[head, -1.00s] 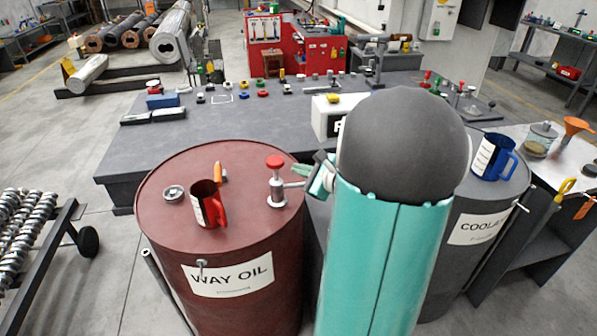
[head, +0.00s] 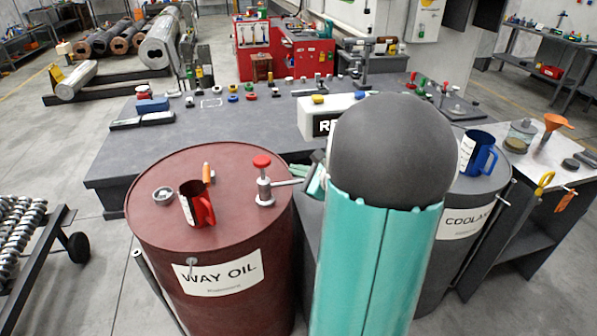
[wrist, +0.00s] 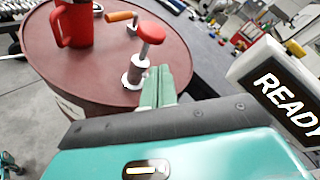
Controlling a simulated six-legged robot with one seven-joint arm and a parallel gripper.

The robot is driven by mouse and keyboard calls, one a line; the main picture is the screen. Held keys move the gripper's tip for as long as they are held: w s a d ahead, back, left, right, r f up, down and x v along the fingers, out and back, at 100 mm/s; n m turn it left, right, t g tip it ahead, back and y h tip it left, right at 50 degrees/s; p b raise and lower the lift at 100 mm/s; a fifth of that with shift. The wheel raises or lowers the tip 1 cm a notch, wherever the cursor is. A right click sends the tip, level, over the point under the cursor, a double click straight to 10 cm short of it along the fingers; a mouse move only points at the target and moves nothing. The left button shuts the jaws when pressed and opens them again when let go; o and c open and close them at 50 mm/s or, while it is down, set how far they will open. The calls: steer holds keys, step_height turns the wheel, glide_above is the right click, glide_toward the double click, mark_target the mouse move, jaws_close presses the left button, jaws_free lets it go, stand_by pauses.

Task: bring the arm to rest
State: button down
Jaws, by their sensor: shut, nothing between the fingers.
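My arm stands upright in the head view, with its teal link and dark round joint in front of the space between the two barrels. My gripper (wrist: 160,86) shows in the wrist view as two green fingers closed together with nothing between them. The fingers point toward the red-knobbed pump (wrist: 140,58) on the WAY OIL barrel (wrist: 75,75); whether they touch it I cannot tell. In the head view the barrel (head: 210,240) is left of my arm, the pump (head: 263,182) is near its right rim, and my gripper is mostly hidden behind the arm.
A red jug (head: 200,206) and a metal ring (head: 163,195) sit on the red barrel. A blue jug (head: 478,155) stands on the COOLANT barrel (head: 462,222) right of my arm. A READY sign (head: 322,122) stands on the dark table (head: 235,135) behind.

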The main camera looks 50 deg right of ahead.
stand_by(0.6)
steer(key=a+r+n+g+y, duration=0.25)
steer(key=a+n, duration=0.35)
steer(key=a, duration=0.6)
steer(key=a+r+n+g+y, duration=0.1)
steer(key=a+n+g+y, duration=0.35)
steer(key=a, duration=0.75)
steer(key=s+a+r+n+g+h, duration=0.2)
steer(key=s+a+n+h, duration=0.5)
steer(key=n, duration=1.1)
steer(key=shift+s+a+r, duration=0.3)
steer(key=shift+s+a, duration=2.1)
steer(key=shift+s, duration=0.6)
